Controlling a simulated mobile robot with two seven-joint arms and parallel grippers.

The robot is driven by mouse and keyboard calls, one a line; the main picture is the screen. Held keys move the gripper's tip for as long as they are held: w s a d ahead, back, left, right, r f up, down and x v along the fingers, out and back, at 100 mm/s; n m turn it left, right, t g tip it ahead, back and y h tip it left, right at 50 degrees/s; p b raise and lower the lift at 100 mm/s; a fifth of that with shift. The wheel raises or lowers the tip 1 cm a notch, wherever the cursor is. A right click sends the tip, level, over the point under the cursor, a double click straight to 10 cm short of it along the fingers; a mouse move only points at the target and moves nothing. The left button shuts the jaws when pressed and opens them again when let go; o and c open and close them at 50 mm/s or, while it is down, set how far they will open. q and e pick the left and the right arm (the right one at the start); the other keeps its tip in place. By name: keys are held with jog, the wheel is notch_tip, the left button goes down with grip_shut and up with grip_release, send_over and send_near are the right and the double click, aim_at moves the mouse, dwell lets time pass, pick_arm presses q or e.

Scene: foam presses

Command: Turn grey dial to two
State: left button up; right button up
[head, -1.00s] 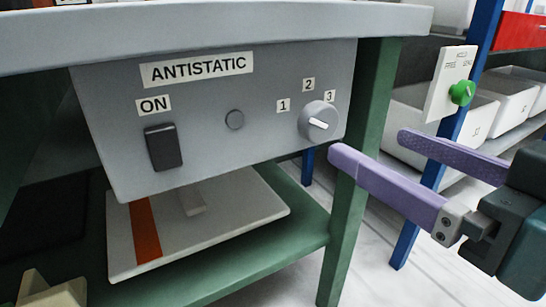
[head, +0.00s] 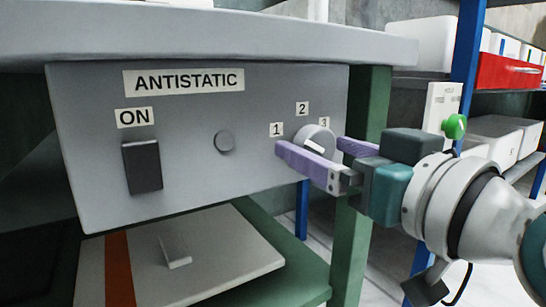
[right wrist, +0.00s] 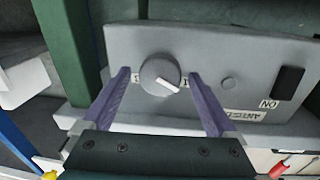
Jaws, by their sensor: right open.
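The grey dial (head: 326,134) sits at the right end of the grey ANTISTATIC panel (head: 90,170), with labels 1 (head: 276,129), 2 (head: 302,109) and 3 (head: 324,122) around it. Its white pointer bar (right wrist: 168,84) slants toward the side of label 1. My right gripper (head: 311,145) is open, its purple fingers on either side of the dial. In the right wrist view, the dial (right wrist: 153,75) shows between the open fingers (right wrist: 160,76), with a gap on both sides. In the head view the near finger covers the dial's lower part. My left gripper is not in view.
The panel also carries a black switch (head: 142,166) under an ON label and a small round grey button (head: 225,141). A green table leg (head: 352,230) stands right of the panel. A green knob (head: 455,126) on a white plate and a blue post (head: 466,70) stand farther right.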

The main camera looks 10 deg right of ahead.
jog(key=shift+w, duration=0.15)
jog(key=shift+c, duration=0.2)
jog(key=c, duration=1.3)
jog(key=shift+r+m+p, duration=0.1)
jog(key=shift+m+p, duration=0.2)
jog(key=shift+p, duration=0.3)
jog(key=m+p, duration=0.4)
jog(key=p, duration=0.1)
jog(key=shift+r, duration=0.15)
jog(key=m+p, duration=0.2)
jog(key=m, duration=0.1)
jog(key=shift+d+m+g+p, duration=0.1)
jog(key=shift+m+g+p, duration=0.25)
jog(key=shift+m+g, duration=0.05)
jog(key=shift+f+m+p, duration=0.2)
jog(key=shift+m+p, duration=0.15)
jog(key=shift+m, duration=0.55)
jog(key=shift+f+m, duration=0.1)
jog(key=shift+m, duration=0.4)
jog(key=shift+y, duration=0.4)
